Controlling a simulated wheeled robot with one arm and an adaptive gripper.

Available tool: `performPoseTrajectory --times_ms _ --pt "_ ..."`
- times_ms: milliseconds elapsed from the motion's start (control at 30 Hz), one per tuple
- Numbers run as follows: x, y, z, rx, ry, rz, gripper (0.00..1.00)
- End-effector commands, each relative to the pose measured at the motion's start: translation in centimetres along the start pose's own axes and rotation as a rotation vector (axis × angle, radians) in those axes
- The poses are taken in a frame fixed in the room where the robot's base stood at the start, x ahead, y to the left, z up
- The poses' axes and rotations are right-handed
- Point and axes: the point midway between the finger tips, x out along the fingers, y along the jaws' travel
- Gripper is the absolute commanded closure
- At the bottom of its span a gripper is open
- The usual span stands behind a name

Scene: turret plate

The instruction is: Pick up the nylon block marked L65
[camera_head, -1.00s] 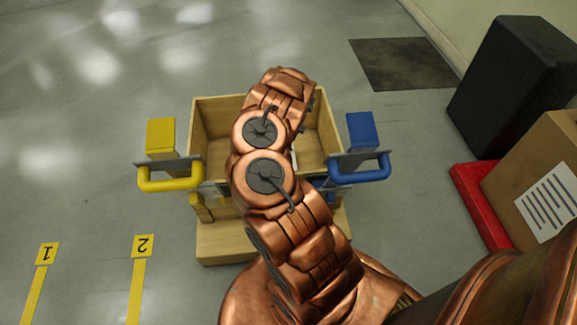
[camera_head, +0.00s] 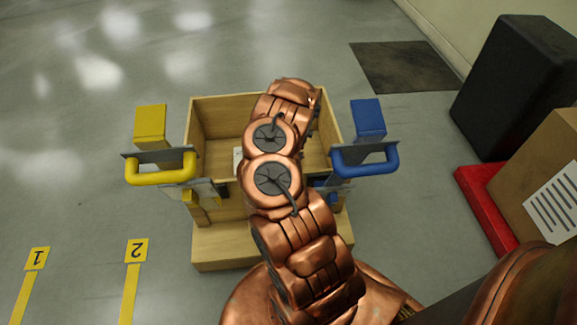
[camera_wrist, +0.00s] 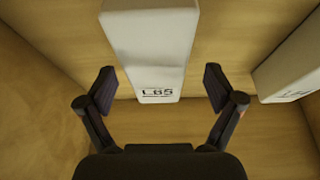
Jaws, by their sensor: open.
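The white nylon block marked L65 (camera_wrist: 152,48) lies inside the wooden box in the wrist view, its label at the end nearer my gripper. My gripper (camera_wrist: 160,90) is open, with one dark finger to each side of the block's labelled end; I cannot tell how far above it the fingers are. A second white block (camera_wrist: 292,65), its marking partly readable as L and perhaps 54, lies to the right. In the head view my copper arm reaches over the wooden box (camera_head: 217,99) and hides my gripper. A small white patch (camera_head: 238,158) shows beside the arm inside the box.
A yellow handle (camera_head: 160,172) stands at the box's left side and a blue handle (camera_head: 366,166) at its right. Wooden walls surround the blocks. A black case (camera_head: 515,85), a cardboard box (camera_head: 540,185) and a red base (camera_head: 484,205) stand at the right.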

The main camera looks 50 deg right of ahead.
Motion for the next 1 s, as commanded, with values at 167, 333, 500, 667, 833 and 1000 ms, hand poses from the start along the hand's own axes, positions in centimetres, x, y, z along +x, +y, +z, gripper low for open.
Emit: performPoseTrajectory --times_ms 167,333,500,667,833,1000 --pt "1.9 0.4 -0.1 0.002 0.001 0.001 0.08" --pt "3.1 0.5 -0.2 0.0 0.001 0.001 0.08" --pt "3.9 0.5 -0.3 0.0 0.001 0.001 0.08" --pt "4.1 0.5 -0.3 0.001 0.001 0.001 0.08" --pt "4.0 0.5 -0.4 0.001 0.001 0.001 0.08" --pt "4.0 0.5 -0.4 0.001 0.0 0.001 0.2"
